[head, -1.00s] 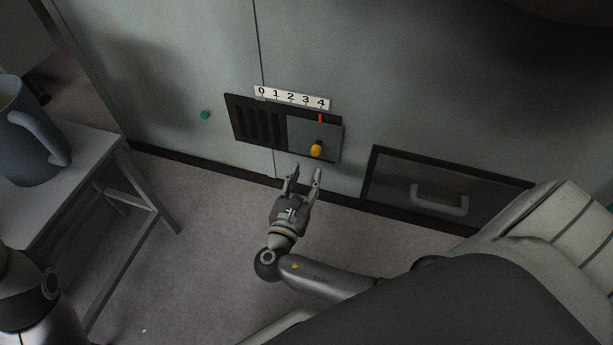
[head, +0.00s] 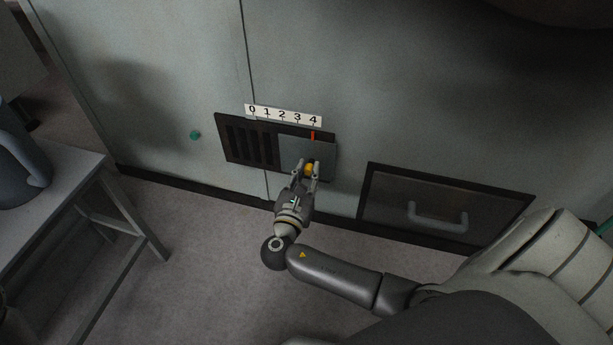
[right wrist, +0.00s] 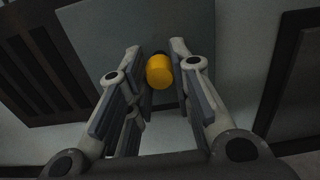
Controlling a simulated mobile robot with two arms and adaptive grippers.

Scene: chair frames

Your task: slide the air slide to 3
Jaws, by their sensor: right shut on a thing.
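The air slide (head: 292,150) is a grey plate in a dark frame on the wall, in the middle of the head view. Its red pointer (head: 313,135) stands under the 4 of the white scale (head: 283,115). The plate covers the right part of the frame, and dark vent slots (head: 247,144) are open to its left. My right gripper (head: 309,171) is at the plate's yellow knob (head: 309,168), its fingers on both sides and shut on it. The knob (right wrist: 160,72) also shows between the fingers in the right wrist view. My left gripper is not in view.
A drawer front with a grey handle (head: 438,218) is right of the slide, low on the wall. A green knob (head: 195,135) sits on the wall.

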